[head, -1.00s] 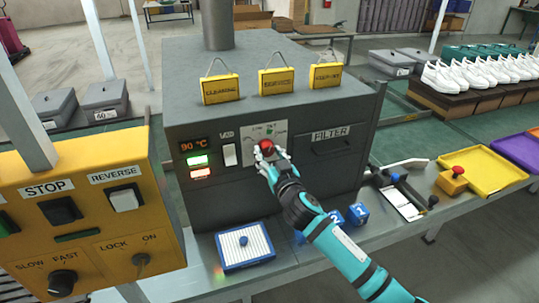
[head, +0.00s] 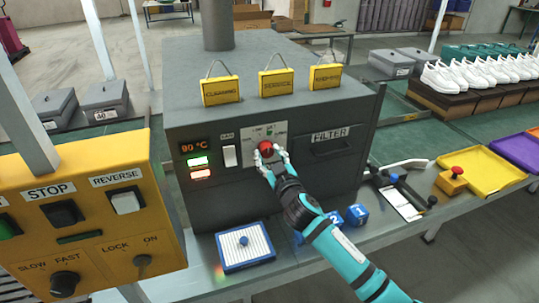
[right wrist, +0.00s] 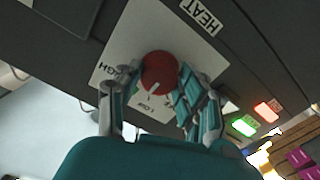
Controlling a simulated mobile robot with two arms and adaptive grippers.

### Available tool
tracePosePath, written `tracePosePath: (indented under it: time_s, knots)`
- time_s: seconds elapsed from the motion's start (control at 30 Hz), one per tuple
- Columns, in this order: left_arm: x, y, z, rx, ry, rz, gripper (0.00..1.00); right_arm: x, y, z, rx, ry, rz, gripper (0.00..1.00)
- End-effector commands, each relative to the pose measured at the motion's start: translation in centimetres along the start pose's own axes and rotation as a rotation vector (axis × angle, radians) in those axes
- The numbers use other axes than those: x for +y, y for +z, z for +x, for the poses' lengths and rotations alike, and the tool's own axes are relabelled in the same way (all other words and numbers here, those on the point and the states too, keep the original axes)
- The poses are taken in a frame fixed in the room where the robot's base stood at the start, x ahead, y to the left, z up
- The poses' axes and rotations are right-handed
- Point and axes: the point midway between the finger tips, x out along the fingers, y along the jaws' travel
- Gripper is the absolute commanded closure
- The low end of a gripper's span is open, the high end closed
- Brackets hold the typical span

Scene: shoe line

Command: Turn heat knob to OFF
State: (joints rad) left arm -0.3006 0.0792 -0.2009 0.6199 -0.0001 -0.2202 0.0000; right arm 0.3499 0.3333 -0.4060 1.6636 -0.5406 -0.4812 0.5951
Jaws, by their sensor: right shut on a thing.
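The red heat knob (head: 266,149) sits on a pale dial plate (head: 251,152) on the front of the dark grey machine (head: 345,170). My right gripper (head: 273,160) is shut on the knob, with its fingers on either side. In the right wrist view the knob (right wrist: 159,72) is between the teal fingers of my right gripper (right wrist: 156,92). Its white pointer line is directed roughly toward the LOW label (right wrist: 146,108). The HEAT label (right wrist: 201,15) is beside the plate. Part of the plate is hidden behind the fingers. My left gripper is not in view.
A temperature display (head: 194,147), lit indicators (head: 198,161) and a white rocker switch (head: 229,156) are left of the knob. A FILTER panel (head: 333,140) is right of it. The yellow control box (head: 90,215) stands at the left.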

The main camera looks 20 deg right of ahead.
Motion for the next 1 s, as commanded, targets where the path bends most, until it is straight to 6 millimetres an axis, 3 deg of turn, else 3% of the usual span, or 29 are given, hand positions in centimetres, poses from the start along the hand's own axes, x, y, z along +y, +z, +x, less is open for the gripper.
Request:
tracePosePath:
  time_s: [1.0]
  knots:
    - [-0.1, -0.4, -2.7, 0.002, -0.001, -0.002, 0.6, 0.2, -0.2, 0.0, 0.001, 0.0, -0.91, 0.94]
